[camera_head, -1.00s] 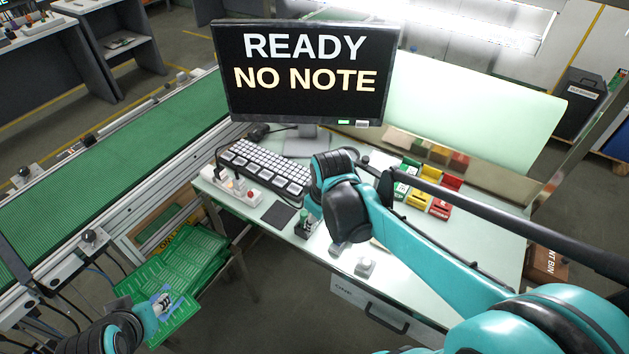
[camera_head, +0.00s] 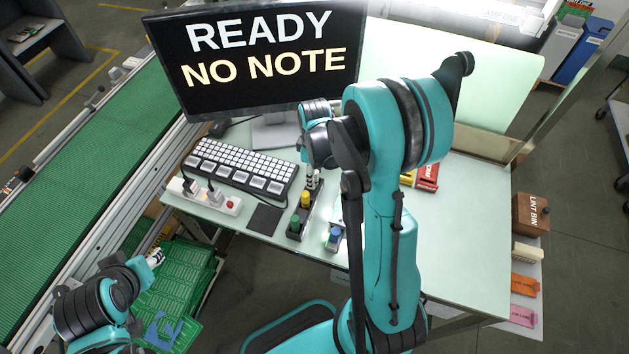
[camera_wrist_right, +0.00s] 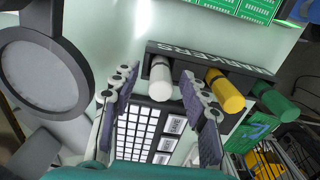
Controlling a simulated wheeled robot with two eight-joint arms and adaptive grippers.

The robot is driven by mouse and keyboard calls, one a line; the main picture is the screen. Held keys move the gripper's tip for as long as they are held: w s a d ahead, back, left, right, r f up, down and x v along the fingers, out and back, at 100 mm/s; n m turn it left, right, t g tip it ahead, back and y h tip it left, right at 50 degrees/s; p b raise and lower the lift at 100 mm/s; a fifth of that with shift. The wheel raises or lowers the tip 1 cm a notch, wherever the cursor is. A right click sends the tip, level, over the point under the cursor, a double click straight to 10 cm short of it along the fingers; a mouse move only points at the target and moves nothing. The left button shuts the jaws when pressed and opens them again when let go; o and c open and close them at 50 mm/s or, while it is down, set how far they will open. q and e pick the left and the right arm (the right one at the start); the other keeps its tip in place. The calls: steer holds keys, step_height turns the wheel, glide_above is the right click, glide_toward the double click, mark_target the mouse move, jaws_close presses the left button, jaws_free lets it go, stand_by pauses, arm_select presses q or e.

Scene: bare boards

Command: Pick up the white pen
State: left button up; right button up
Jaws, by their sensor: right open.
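The white pen (camera_wrist_right: 161,86) stands in a black rack lettered MARKERS (camera_wrist_right: 185,53), beside a yellow pen (camera_wrist_right: 226,90) and a green pen (camera_wrist_right: 273,100). In the head view the white pen (camera_head: 312,180) is at the rack's far end. My right gripper (camera_wrist_right: 164,84) is open, its two fingers on either side of the white pen in the wrist view; I cannot tell whether they touch it. In the head view my right arm partly hides this gripper. My left gripper (camera_head: 154,258) is at lower left, over green boards; its jaws are too small to read.
A keyboard (camera_head: 243,165), a power strip (camera_head: 203,197) and a dark pad (camera_head: 265,219) lie left of the rack. A monitor (camera_head: 262,55) stands behind. Red and yellow bins (camera_head: 427,175) are partly hidden by my right arm. The table's right side is clear.

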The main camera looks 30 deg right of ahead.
steer(key=shift+f, duration=0.45)
steer(key=shift+c, duration=0.3)
jaws_close()
steer(key=shift+r, duration=0.2)
